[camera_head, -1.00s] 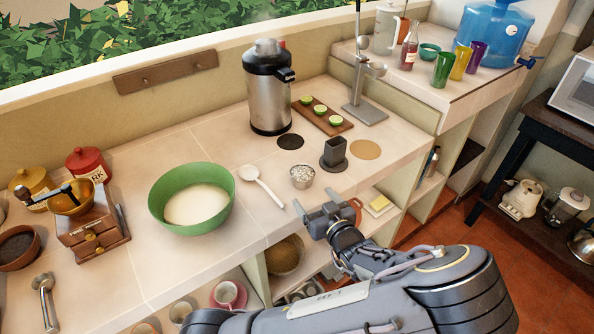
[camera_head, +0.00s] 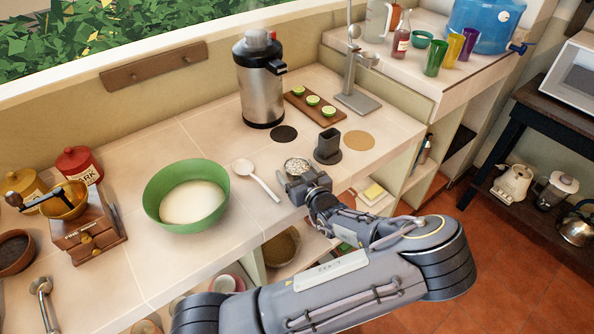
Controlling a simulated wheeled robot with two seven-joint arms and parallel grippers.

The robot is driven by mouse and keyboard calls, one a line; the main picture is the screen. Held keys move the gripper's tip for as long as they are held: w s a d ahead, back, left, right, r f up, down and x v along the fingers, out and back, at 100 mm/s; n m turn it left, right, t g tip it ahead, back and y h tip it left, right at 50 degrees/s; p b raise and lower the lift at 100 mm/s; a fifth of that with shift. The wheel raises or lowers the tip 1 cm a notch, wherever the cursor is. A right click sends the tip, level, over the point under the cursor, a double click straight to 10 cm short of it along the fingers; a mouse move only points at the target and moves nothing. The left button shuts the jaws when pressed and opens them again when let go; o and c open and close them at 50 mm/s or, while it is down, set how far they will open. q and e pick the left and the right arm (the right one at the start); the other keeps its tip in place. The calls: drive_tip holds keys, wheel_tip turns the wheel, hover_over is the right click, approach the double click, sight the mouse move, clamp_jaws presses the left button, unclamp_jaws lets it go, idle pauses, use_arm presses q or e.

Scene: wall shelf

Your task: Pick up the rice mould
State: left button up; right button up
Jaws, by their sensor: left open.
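A small round metal mould (camera_head: 297,165) filled with white grains stands on the tiled counter; I take it for the rice mould. My left gripper (camera_head: 297,181) is open at the near side of the mould, its fingers toward it, and hides the mould's lower part. I cannot tell whether the fingers touch it or reach around it. A dark square holder (camera_head: 328,147) on a flat base stands just right of the mould. My right gripper is not in view.
A white spoon (camera_head: 257,180) and a green bowl (camera_head: 163,218) of white contents lie to the left. A steel urn (camera_head: 261,90), a board with lime halves (camera_head: 300,107) and a metal stand (camera_head: 357,101) are behind. Shelves are below the counter's front edge.

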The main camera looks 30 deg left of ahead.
sight(297, 163)
use_arm(q)
drive_tip(key=c, duration=1.1)
drive_tip(key=shift+c, duration=0.2)
drive_tip(key=shift+r, duration=0.2)
drive_tip(key=shift+r, duration=0.25)
wheel_tip(297, 163, up, 3)
drive_tip(key=shift+f, duration=0.2)
drive_tip(key=s+r, duration=0.5)
drive_tip(key=shift+a+r+b, duration=0.3)
drive_tip(key=shift+a+r, duration=0.05)
drive_tip(key=shift+a, duration=0.1)
drive_tip(key=s+r, duration=0.1)
drive_tip(key=s, duration=0.2)
drive_tip(key=s+a+r, duration=0.1)
drive_tip(key=s, duration=0.2)
drive_tip(key=s+a+r, duration=0.1)
drive_tip(key=s, duration=0.1)
drive_tip(key=shift+s+r, duration=0.4)
